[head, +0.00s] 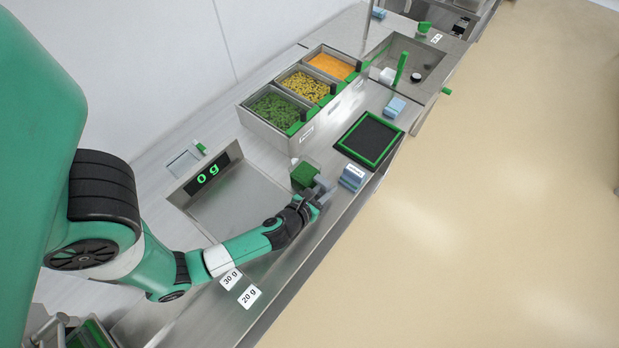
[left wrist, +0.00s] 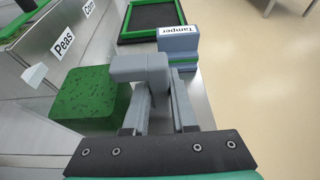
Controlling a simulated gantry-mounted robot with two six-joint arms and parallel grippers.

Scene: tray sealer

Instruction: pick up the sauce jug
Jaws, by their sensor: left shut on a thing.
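The sauce jug appears to be the squarish green, dark-speckled vessel (head: 304,174) on the steel counter, just right of the scale. In the left wrist view it is the green block (left wrist: 88,98) at left, with a grey handle-like piece (left wrist: 140,67) on its right side. My left gripper (head: 318,190) is at that grey piece, shut on it, with its two grey fingers (left wrist: 162,92) reaching forward from the dark palm. The fingers partly hide the handle. I cannot tell whether the jug touches the counter. My right gripper is not in view.
A blue-grey tamper block (left wrist: 178,45) stands close to the right of the handle. Beyond it lies a black, green-rimmed tray (head: 371,139). Bins of food (head: 264,133) stand behind the jug. The scale (head: 240,205) reads 0 g. The counter's front edge is close by.

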